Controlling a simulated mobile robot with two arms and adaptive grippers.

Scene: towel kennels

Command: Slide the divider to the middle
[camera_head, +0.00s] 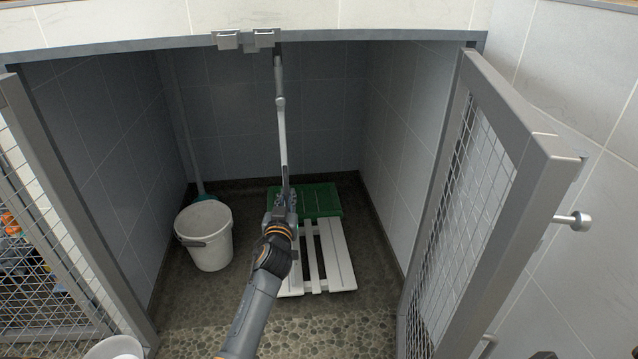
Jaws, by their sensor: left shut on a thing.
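The divider (283,140) shows nearly edge-on as a thin, pale upright strip inside the kennel, below the top rail (380,38). It stands near the middle of the opening, slightly left of the green mat's centre. My left gripper (282,203) is at the strip's lower end and is shut on the divider. The arm and gripper hide the divider's lowest part, so I cannot tell how it meets the floor. My right gripper is out of view.
A white bucket (208,240) stands left of the divider, with a broom (203,196) behind it. A green mat (322,200) and white slatted pallet (340,255) lie mostly right. Mesh doors stand open left (45,225) and right (470,190).

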